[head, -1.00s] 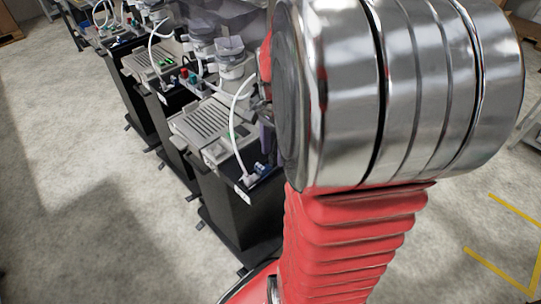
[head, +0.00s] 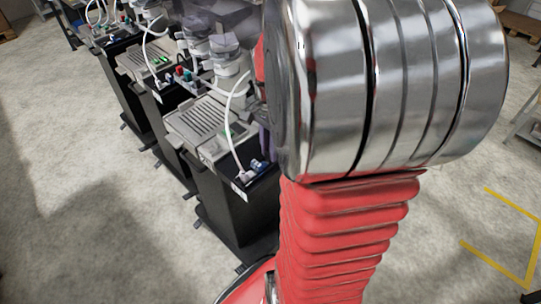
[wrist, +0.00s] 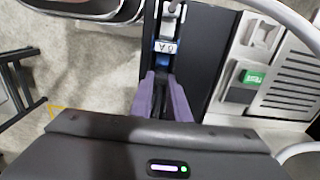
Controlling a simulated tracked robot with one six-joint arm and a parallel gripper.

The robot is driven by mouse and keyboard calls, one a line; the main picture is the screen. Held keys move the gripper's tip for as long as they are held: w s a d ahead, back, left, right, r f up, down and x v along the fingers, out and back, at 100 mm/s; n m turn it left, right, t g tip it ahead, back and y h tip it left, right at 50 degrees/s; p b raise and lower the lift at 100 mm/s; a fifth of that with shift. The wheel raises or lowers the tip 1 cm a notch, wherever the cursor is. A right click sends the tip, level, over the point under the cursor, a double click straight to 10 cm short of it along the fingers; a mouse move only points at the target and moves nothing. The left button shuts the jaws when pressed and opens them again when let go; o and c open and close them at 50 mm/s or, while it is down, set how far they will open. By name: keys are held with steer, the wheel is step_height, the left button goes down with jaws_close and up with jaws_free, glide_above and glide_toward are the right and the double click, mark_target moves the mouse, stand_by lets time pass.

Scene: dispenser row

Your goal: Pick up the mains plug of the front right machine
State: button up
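The nearest machine (head: 205,125) stands on a black stand. A whitish plug (head: 245,176) with a white cable sits at its near corner, with a small blue part (head: 258,166) beside it. In the wrist view a blue part with a printed label (wrist: 165,46) lies just beyond my fingertips, and a pale grey connector (wrist: 172,12) is beyond that. I cannot tell for certain which is the mains plug. My gripper (wrist: 163,80) has purple fingers, apart with a dark gap and nothing visible between them. In the head view my arm hides most of it.
More machines on black stands run in a row to the far left. A green switch (wrist: 254,77) and the machine's grille (wrist: 290,85) lie right of my fingers. A white cable (wrist: 292,22) arcs at the upper right. Bare floor (head: 80,190) lies left of the row.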

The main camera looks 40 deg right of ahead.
jaws_close()
step_height(320, 180, up, 10)
stand_by(0.7)
steer(key=shift+r, duration=1.05)
stand_by(1.6)
steer(key=shift+r, duration=1.45)
steer(key=d+f, duration=0.5)
steer(key=f, duration=0.3)
steer(key=shift+d, duration=0.3)
steer(key=shift+w+f, duration=0.1)
steer(key=shift+f, duration=0.1)
